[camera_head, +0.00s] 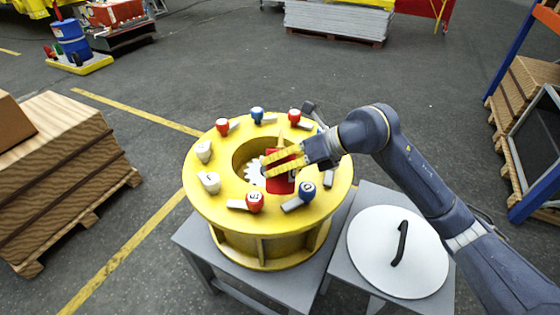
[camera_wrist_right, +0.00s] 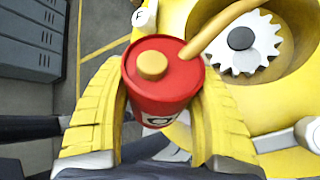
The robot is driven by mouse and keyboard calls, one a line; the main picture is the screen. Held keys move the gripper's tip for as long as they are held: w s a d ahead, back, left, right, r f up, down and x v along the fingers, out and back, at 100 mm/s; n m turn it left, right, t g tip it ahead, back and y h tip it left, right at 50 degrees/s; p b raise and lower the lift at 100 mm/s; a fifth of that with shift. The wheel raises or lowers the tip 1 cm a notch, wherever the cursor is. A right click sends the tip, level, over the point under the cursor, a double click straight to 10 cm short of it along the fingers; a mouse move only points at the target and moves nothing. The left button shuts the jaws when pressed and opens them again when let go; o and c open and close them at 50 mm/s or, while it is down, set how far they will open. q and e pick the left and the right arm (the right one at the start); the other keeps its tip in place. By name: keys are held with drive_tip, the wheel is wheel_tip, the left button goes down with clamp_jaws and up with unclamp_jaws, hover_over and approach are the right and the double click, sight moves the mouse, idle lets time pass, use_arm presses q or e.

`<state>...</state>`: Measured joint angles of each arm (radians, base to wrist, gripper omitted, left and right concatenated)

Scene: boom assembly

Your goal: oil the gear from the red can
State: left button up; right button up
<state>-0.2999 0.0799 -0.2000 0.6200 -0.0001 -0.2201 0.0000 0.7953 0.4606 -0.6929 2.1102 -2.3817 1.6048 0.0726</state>
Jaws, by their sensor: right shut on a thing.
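The red can (camera_head: 281,183) is held over the yellow round housing (camera_head: 205,181) in the head view. My right gripper (camera_head: 285,161) is shut on the can. In the right wrist view the yellow fingers of this gripper (camera_wrist_right: 160,110) lie on both sides of the can (camera_wrist_right: 162,82), which has a yellow cap and a yellow spout pointing to the upper right. The white gear (camera_wrist_right: 246,50) sits in the housing's central opening, beside the can and partly under the spout. In the head view the gear (camera_head: 254,172) is partly hidden by the can. My left gripper is not in view.
Several red, blue and white knobs with levers ring the housing top, such as a blue one (camera_head: 306,190). A round white lid (camera_head: 372,252) with a black handle lies on the grey stand at the right. Wooden crates (camera_head: 66,170) stand at the left.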

drive_tip(key=shift+f+g, duration=0.25)
drive_tip(key=shift+g, duration=0.05)
drive_tip(key=shift+w+m, duration=0.1)
drive_tip(key=shift+m, duration=0.2)
drive_tip(key=w+m+g, duration=0.1)
drive_tip(key=g, duration=0.2)
drive_tip(key=shift+w+r+m, duration=0.1)
drive_tip(key=shift+w+m, duration=0.05)
drive_tip(key=shift+m, duration=0.15)
idle(2.1)
